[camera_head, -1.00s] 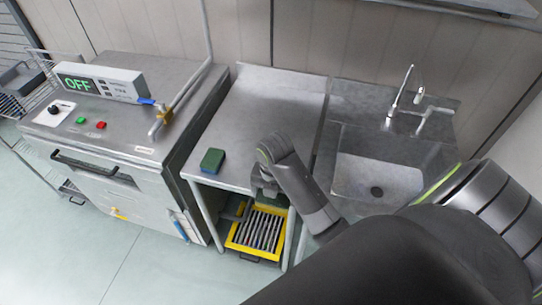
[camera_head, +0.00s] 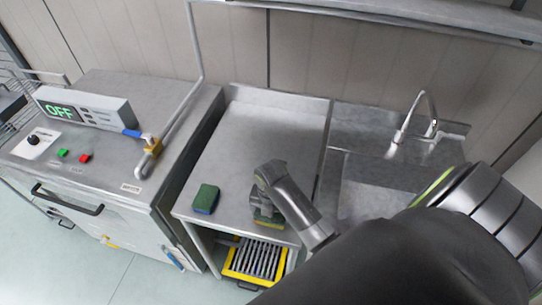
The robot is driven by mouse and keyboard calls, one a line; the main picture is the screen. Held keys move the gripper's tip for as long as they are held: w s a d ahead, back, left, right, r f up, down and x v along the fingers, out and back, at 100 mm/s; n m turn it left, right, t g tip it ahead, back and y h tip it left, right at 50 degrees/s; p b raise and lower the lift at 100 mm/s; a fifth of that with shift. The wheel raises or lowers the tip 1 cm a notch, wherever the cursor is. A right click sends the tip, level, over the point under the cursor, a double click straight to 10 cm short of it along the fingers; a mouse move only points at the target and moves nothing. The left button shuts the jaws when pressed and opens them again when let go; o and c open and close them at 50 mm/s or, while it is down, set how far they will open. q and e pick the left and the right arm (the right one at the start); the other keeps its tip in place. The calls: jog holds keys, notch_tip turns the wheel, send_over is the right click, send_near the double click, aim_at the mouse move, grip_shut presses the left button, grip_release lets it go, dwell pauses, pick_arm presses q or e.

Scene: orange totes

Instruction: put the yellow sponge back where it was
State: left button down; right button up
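My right gripper (camera_head: 264,203) comes in from the right and is over the front edge of the steel table (camera_head: 265,135). A green and yellow sponge (camera_head: 267,218) is at its fingertips and appears gripped. The fingers hide part of it, and I cannot tell whether it touches the table. A second sponge (camera_head: 204,199), green on top with a darker bluish lower side, lies near the table's front left corner, left of my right gripper and apart from it. My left gripper is not in view.
A yellow crate with dark slats (camera_head: 232,264) stands under the table. A steel machine with an OFF display (camera_head: 60,110) is on the left. A sink (camera_head: 372,200) with a tap (camera_head: 412,115) is on the right. The table's back is clear.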

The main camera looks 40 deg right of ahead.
notch_tip(320, 180, down, 2)
jog(key=shift+f, duration=0.75)
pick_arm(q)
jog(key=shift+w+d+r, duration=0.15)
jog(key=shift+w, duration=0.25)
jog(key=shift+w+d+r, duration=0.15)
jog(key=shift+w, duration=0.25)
pick_arm(e)
jog(key=o, duration=0.7)
notch_tip(320, 180, up, 10)
jog(key=shift+f+b, duration=0.25)
jog(key=shift+b, duration=0.55)
jog(key=shift+r+p, duration=0.6)
jog(key=shift+r, duration=0.3)
pick_arm(q)
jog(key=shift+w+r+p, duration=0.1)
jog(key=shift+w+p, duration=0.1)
jog(key=shift+p, duration=0.3)
pick_arm(e)
jog(key=shift+s+r, duration=0.1)
jog(key=shift+r, duration=0.5)
